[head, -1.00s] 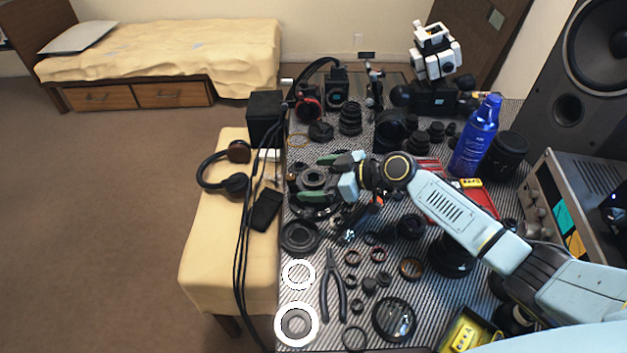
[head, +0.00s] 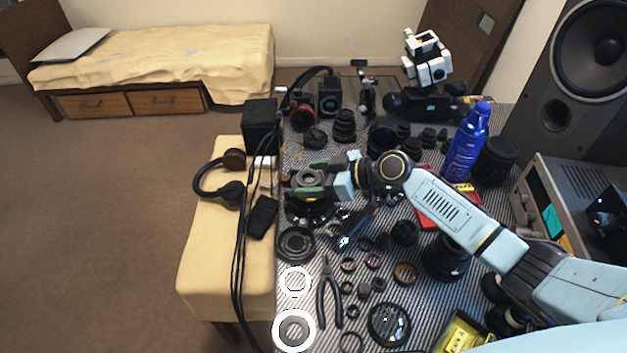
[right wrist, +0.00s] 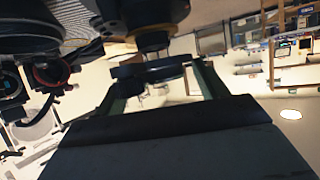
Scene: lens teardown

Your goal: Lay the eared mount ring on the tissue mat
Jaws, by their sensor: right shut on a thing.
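My right gripper (head: 309,180) is shut on the eared mount ring (head: 311,177), a dark grey-green ring, with one green finger on each side of it. In the right wrist view the ring (right wrist: 150,70) sits as a dark band between the fingers (right wrist: 162,88). A dark lens body (head: 309,213) is on the bench just below the ring in the head view. I cannot tell whether the ring still touches it. I cannot make out the tissue mat. My left gripper is not in view.
Pliers (head: 328,290), two white-rimmed rings (head: 295,268) and small lens parts crowd the striped bench's near end. A blue spray can (head: 466,145) stands at right. Black cables (head: 243,240) hang along the left edge over a cream bench (head: 205,260) with headphones (head: 232,190).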

